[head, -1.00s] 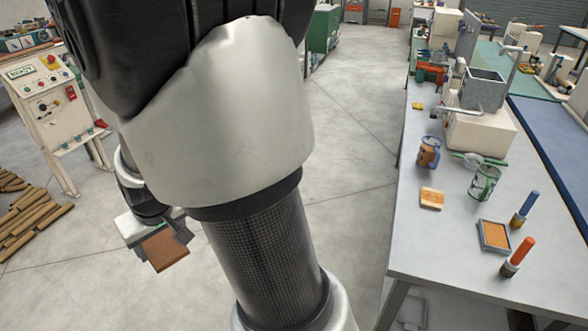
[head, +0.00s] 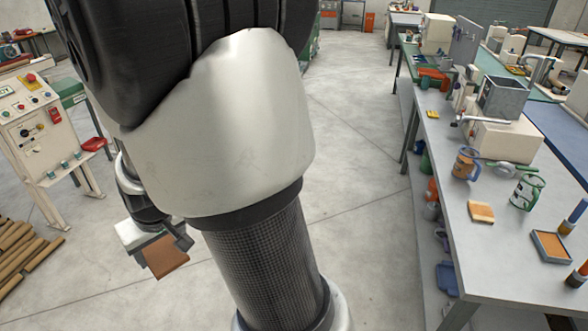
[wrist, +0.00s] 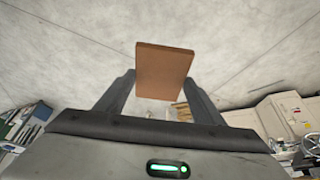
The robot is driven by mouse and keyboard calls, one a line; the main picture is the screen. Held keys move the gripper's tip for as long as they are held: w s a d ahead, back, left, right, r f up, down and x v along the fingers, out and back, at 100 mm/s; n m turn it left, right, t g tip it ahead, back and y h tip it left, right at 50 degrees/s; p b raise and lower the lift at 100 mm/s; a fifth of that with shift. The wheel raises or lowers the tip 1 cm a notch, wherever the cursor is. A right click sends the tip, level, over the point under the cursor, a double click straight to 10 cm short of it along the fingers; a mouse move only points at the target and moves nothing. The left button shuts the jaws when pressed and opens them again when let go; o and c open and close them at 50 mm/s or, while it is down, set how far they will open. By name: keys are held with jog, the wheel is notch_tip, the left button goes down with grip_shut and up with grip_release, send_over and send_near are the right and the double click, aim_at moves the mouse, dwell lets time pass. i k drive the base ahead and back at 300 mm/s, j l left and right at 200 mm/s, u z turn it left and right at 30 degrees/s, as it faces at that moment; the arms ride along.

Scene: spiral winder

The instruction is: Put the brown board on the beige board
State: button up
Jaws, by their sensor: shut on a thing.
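The brown board (head: 166,257) is held between the fingers of my gripper (head: 162,247), low at the left of the head view and over open floor. In the wrist view the brown board (wrist: 163,72) stands out beyond the fingers, with a finger on either side of it. A small beige, light-orange board (head: 481,212) lies flat on the grey workbench at the right, well apart from my gripper. The wrist view does not show it.
The floor between is clear.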

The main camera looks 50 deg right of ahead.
aim_at(483, 211)
jog(key=i+l+z, duration=0.15)
jog(key=z, duration=0.3)
jog(key=i+z, duration=0.3)
jog(key=z, duration=0.15)
jog(key=i+z, duration=0.2)
jog(key=z, duration=0.25)
jog(key=i+l+z, duration=0.1)
jog(key=i+z, duration=0.4)
jog(key=i+j+z, duration=0.1)
jog(key=i+z, duration=0.35)
jog(key=i, duration=0.15)
jog(key=i+z, duration=0.2)
jog(key=z, duration=0.25)
jog(key=i+j+z, duration=0.15)
jog(key=z, duration=0.3)
jog(key=i+j+z, duration=0.2)
jog(key=z, duration=0.25)
jog(key=i+j+z, duration=0.1)
jog(key=z, duration=0.35)
jog(key=i+j+z, duration=0.2)
jog(key=z, duration=0.25)
jog(key=i+j+z, duration=0.2)
jog(key=z, duration=0.25)
